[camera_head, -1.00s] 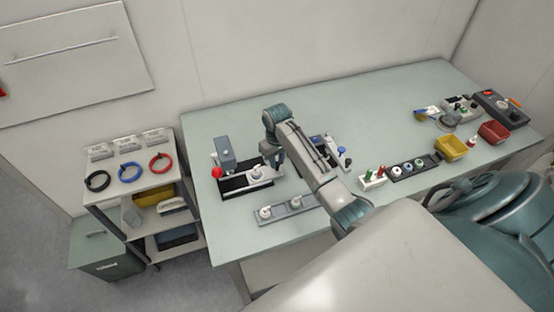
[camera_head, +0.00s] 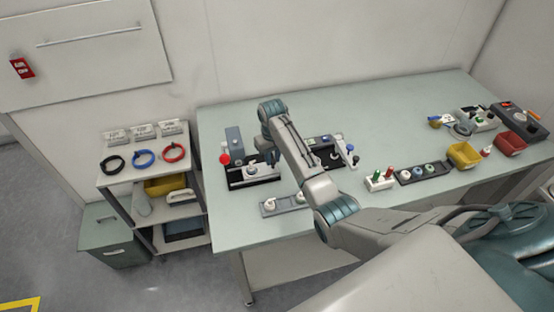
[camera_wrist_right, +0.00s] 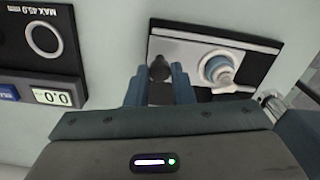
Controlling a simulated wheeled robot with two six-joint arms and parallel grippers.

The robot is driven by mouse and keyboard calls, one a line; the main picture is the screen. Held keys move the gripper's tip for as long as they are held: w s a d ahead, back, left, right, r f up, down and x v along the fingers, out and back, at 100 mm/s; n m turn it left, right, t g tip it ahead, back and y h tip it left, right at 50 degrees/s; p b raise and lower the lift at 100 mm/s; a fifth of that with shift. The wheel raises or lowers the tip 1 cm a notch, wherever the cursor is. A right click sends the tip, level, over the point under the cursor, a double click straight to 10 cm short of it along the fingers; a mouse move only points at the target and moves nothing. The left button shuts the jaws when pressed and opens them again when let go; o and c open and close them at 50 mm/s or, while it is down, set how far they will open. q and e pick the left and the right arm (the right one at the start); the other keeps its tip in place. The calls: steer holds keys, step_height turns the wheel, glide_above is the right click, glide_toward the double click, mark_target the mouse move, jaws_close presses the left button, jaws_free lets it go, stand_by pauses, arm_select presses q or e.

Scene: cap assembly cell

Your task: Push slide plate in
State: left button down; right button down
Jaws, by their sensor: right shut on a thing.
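The press-like station stands at the left of the table, with a grey block (camera_head: 234,140) and a red ball knob (camera_head: 224,159). Its light slide plate (camera_head: 238,175) lies in a dark base and carries a round white and blue-grey part (camera_head: 252,170). In the wrist view the silver plate (camera_wrist_right: 185,48) bears this part (camera_wrist_right: 218,68) and a dark knob (camera_wrist_right: 159,66). My right gripper (camera_wrist_right: 160,82) is shut on the dark knob, beside the round part. In the head view its fingers are mostly hidden behind the wrist. My left gripper is out of view.
A gauge unit (camera_wrist_right: 40,60) with a display reading 0.0 is beside the station. A rack of caps (camera_head: 425,172), a yellow bin (camera_head: 463,155) and a red bin (camera_head: 510,144) stand right. The table's back is clear.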

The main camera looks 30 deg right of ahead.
steer(key=c, duration=1.3)
jaws_free()
steer(key=shift+o, duration=0.2)
steer(key=shift+r, duration=0.3)
step_height(320, 180, up, 6)
steer(key=b, duration=0.2)
steer(key=shift+r+b, duration=0.1)
steer(key=shift+b, duration=0.25)
arm_select(q)
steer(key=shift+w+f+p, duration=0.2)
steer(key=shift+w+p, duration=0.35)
steer(key=shift+p, duration=0.55)
arm_select(e)
step_height(320, 180, up, 4)
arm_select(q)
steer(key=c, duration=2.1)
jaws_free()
